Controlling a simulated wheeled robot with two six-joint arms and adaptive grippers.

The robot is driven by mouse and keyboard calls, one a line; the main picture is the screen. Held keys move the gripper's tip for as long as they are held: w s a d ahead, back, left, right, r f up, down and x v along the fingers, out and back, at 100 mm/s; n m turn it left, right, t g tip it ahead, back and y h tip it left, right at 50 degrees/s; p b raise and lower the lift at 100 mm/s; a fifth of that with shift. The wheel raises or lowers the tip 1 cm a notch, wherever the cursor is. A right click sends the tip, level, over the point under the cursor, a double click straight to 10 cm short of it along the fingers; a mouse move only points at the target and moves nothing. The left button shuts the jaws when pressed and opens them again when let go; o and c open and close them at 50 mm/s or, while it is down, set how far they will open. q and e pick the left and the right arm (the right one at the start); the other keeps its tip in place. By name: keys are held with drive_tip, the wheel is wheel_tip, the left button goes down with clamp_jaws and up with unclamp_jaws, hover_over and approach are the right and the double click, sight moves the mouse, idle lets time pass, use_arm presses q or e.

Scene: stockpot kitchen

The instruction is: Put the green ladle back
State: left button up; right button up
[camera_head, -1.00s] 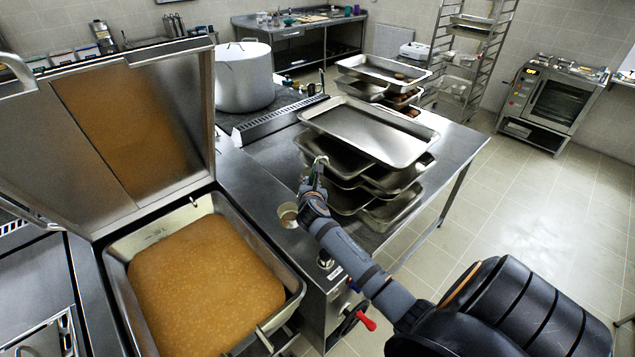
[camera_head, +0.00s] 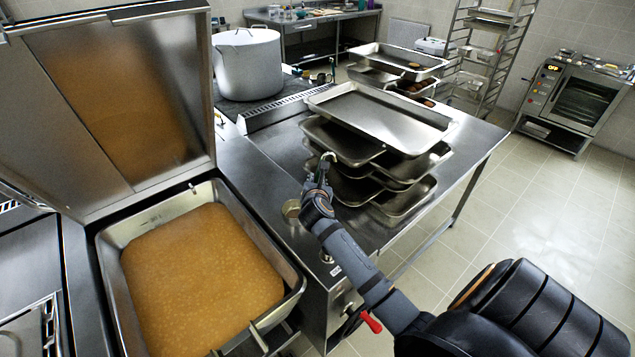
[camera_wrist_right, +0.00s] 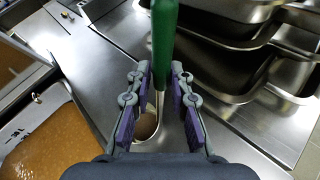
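The green ladle's handle (camera_wrist_right: 163,45) runs upright between the fingers of my right gripper (camera_wrist_right: 160,72) in the right wrist view. The fingertips close in on both sides of the handle. The ladle's round steel bowl (camera_wrist_right: 147,126) shows below, over the steel counter; I cannot tell whether it touches it. In the head view, my right gripper (camera_head: 322,172) is at the counter's left part, beside the tray stack. The ladle's bowl (camera_head: 291,208) shows just left of it, and its hooked top (camera_head: 328,157) sticks up above. My left gripper is not in view.
A tilting pan (camera_head: 277,248) of orange-brown soup stands at left with its lid (camera_head: 110,100) raised. Stacked steel trays (camera_head: 380,122) crowd the counter right of the gripper. A large stockpot (camera_head: 247,65) stands behind. Bare counter (camera_head: 245,165) lies between pan and trays.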

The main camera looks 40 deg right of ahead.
drive_tip(key=shift+o, duration=1)
drive_tip(key=shift+a, duration=0.15)
drive_tip(key=shift+w, duration=0.1)
drive_tip(key=shift+d, duration=0.2)
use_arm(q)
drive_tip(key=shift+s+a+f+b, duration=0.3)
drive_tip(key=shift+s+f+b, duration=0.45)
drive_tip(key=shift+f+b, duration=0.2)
use_arm(e)
drive_tip(key=v, duration=1.2)
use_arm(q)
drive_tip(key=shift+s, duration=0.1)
